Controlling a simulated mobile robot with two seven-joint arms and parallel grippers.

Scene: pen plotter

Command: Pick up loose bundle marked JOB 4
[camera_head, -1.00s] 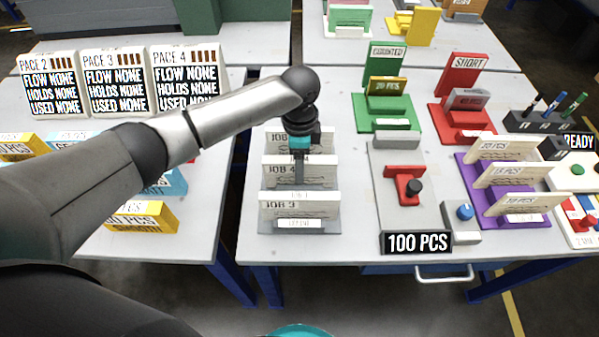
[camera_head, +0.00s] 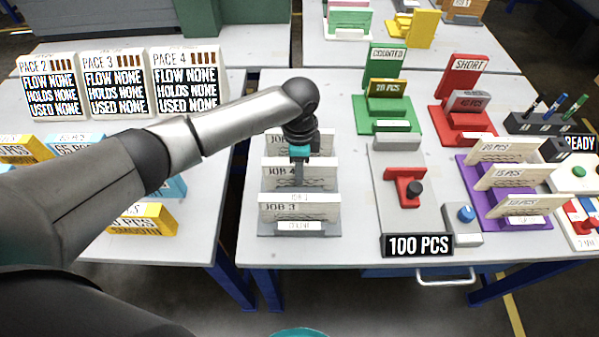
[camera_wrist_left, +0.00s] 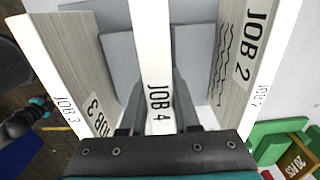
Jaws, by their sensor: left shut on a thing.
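The loose bundle marked JOB 4 (camera_head: 318,176) stands upright in the middle slot of a grey rack (camera_head: 262,228). My left gripper (camera_head: 298,182) reaches down onto it from above and is shut on it. In the left wrist view the JOB 4 bundle (camera_wrist_left: 155,45) runs between the two fingers of the left gripper (camera_wrist_left: 158,92), its label facing the camera. The bundle's lower part is hidden in the head view by the JOB 3 bundle (camera_head: 325,208). A dark part with teal, seemingly my right gripper (camera_wrist_left: 38,108), shows small at the left of the wrist view.
The JOB 2 bundle (camera_wrist_left: 238,55) stands close behind and JOB 3 close in front, with narrow gaps. A red clamp fixture (camera_head: 404,180) with a 100 PCS sign (camera_head: 417,244) lies to the right. A purple rack (camera_head: 478,205) stands further right.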

